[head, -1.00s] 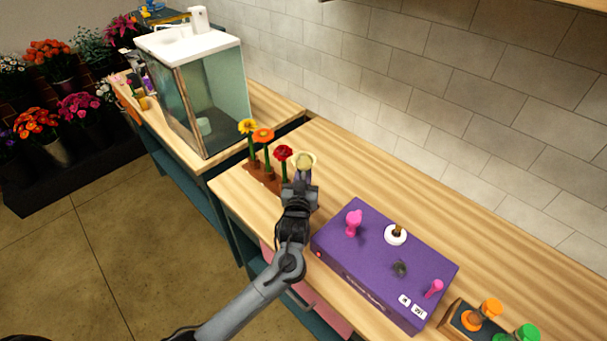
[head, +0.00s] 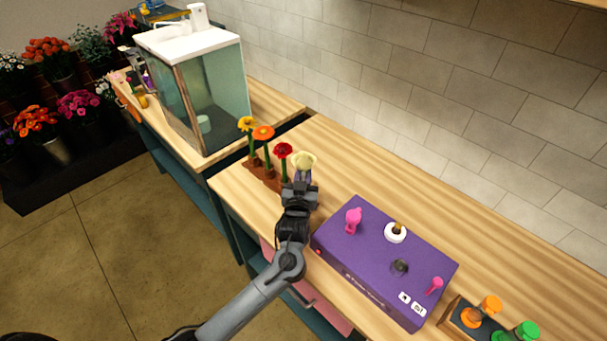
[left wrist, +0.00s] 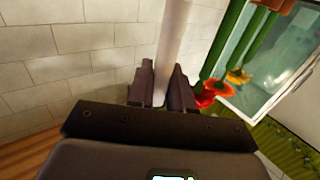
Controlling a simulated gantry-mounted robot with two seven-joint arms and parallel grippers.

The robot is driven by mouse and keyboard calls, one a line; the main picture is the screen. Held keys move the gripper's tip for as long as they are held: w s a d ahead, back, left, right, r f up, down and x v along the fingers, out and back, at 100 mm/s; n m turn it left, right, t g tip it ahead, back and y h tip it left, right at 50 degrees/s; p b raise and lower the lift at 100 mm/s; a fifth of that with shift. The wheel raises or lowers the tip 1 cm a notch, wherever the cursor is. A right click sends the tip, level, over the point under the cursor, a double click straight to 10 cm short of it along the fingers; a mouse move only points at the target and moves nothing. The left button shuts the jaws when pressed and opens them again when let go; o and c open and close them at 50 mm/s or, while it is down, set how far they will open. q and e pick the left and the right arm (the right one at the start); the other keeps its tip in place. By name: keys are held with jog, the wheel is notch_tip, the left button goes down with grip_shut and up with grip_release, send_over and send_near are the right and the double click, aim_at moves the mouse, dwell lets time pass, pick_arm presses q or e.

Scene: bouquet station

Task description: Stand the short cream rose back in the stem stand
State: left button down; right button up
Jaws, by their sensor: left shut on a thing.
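The short cream rose (head: 304,158) is held upright in my left gripper (head: 302,178), its pale bloom showing just above the fingers in the head view. In the left wrist view a pale stem (left wrist: 173,35) runs between the shut fingers (left wrist: 163,92); its bloom is hidden there. The brown stem stand (head: 262,178) holds a yellow, an orange and a red flower (head: 283,151) in a row. My gripper is at the right end of this row, beside the red flower. The foot of the cream stem is hidden, so I cannot tell whether it is seated. My right gripper is not in view.
A purple box (head: 365,262) with pink and white pieces on top stands right of my arm. A wooden tray (head: 461,316) with orange and green items is farther right. A glass tank (head: 205,95) stands behind left. The wooden counter (head: 365,165) toward the wall is clear.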

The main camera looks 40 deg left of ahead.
pick_arm(q)
jog(key=c, duration=1)
grip_release()
jog(key=shift+c, duration=0.2)
jog(key=o, duration=0.7)
jog(key=shift+c, duration=0.2)
jog(key=shift+p+v, duration=1)
jog(key=shift+v, duration=0.35)
jog(key=p+v, duration=0.3)
jog(key=v, duration=0.3)
jog(key=shift+s+d, duration=0.1)
